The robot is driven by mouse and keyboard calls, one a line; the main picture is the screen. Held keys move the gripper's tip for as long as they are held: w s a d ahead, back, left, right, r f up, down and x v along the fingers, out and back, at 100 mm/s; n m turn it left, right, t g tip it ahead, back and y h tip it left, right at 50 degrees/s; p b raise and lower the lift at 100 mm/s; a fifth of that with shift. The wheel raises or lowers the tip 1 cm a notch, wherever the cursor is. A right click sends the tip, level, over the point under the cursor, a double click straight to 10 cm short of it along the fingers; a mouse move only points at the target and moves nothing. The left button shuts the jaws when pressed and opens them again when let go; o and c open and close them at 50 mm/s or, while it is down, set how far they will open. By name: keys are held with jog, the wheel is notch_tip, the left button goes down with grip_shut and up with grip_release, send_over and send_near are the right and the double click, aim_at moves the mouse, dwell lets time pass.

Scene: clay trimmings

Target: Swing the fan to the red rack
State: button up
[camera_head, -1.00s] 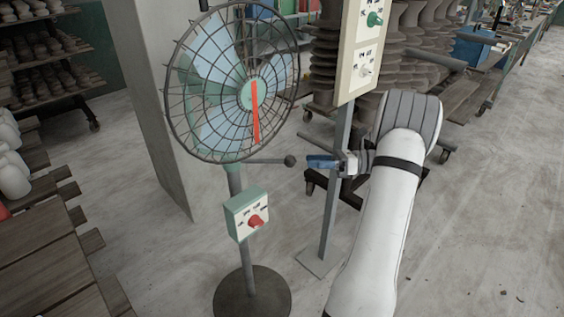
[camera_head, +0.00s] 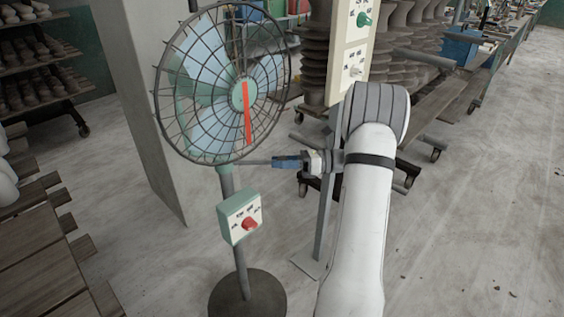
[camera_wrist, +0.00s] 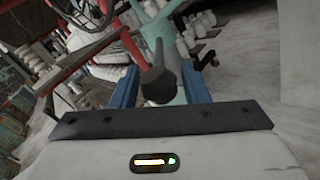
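The fan (camera_head: 218,85) stands on a grey pole with a round dark base, its caged head tilted and facing the right front. A grey rod (camera_head: 254,162) sticks out to the right below the cage. My gripper (camera_head: 278,162) is at the rod's end, its blue fingers pointing left and hiding the end knob. In the wrist view the dark knob (camera_wrist: 159,84) lies between the two blue fingers, with a gap on each side, so the gripper looks open around it. Red posts of a rack-like frame (camera_wrist: 125,42) show at the left of the wrist view; I cannot tell its full shape.
A green control box with a red knob (camera_head: 249,224) sits on the fan pole. A white panel with switches (camera_head: 352,50) stands on a post just behind my arm. A grey pillar (camera_head: 145,110) is behind the fan. Wooden boards (camera_head: 40,260) fill the lower left.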

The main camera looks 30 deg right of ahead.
grip_shut()
jog(key=shift+s+r+t, duration=0.1)
jog(key=shift+s+t, duration=0.05)
jog(key=shift+t, duration=0.15)
